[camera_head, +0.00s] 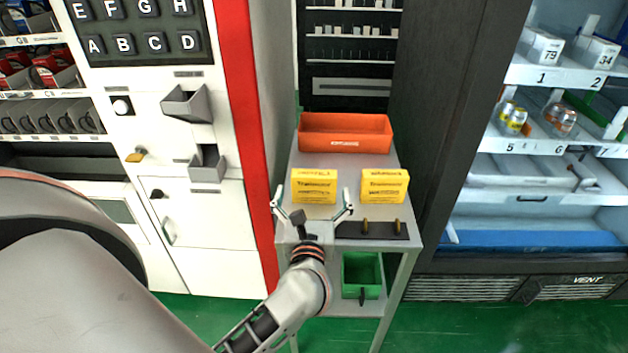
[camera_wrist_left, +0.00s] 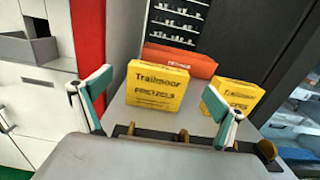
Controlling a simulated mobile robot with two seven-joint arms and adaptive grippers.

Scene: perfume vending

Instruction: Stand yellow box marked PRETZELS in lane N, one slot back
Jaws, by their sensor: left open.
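The yellow box marked PRETZELS (camera_head: 314,182) stands upright on the grey stand (camera_head: 318,213), on its left side. In the left wrist view the PRETZELS box (camera_wrist_left: 157,86) reads "Trailmoor PRETZELS" and shows between the fingers. My left gripper (camera_head: 312,203) is open and empty just in front of that box, one finger towards each side. Its two fingers also show in the left wrist view (camera_wrist_left: 160,100). A second yellow box (camera_head: 384,186) stands to the right; its lower word is partly hidden by a finger in the wrist view. I cannot make out lane N. My right gripper is not in view.
An orange bin (camera_head: 345,143) sits behind the boxes. A dark strip with two brass-coloured pegs (camera_head: 370,230) lies at the stand's front. A green bin (camera_head: 361,275) sits below. A white vending machine (camera_head: 205,235) stands left, a glass-fronted cooler (camera_head: 545,170) right.

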